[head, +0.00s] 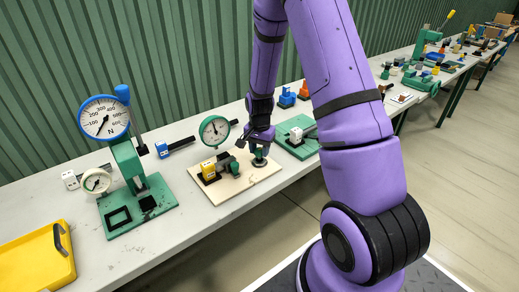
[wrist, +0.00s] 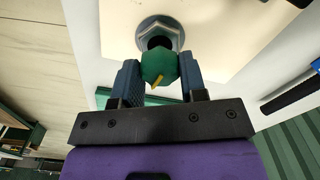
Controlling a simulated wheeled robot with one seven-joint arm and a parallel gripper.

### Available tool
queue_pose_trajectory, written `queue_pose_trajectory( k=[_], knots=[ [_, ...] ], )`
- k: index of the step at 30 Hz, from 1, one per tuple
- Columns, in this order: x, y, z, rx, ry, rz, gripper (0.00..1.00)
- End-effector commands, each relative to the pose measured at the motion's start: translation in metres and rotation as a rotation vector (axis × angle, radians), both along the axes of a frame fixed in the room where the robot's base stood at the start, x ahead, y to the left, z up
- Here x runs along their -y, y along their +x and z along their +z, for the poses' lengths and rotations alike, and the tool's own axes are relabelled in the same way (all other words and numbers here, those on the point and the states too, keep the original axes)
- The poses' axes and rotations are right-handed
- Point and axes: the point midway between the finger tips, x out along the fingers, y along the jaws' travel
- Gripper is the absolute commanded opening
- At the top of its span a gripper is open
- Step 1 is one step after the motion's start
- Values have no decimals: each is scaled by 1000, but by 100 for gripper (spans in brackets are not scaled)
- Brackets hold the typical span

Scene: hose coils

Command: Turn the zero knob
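A green six-sided knob (wrist: 160,66) with a small yellow pointer shows in the wrist view, on a dark stem above a grey hex nut (wrist: 159,32). It looks like the zero knob, though no label is readable. My gripper (wrist: 160,78) has one finger on each side of the knob, with no clear gap showing. The knob's sides at the fingers are partly hidden.
A yellow block (head: 208,171) sits on the same board, left of my gripper. A blue-rimmed force gauge on a green stand (head: 140,205) and a yellow tray (head: 38,263) are further left. A green plate (head: 297,146) with a white block lies right of the board.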

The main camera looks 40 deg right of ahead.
Motion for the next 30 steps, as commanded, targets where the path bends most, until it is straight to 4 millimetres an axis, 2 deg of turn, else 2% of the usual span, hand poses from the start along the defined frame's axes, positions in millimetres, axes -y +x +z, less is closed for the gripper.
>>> queue_pose_trajectory(
  k=[6,18,28,29,30],
  knots=[
    [0,0,0,0,0,33,15],
    [0,0,0,-1,1,358,15],
    [0,0,0,0,0,378,15],
    [0,0,0,0,0,378,41],
    [0,0,0,0,0,378,51]
  ],
)
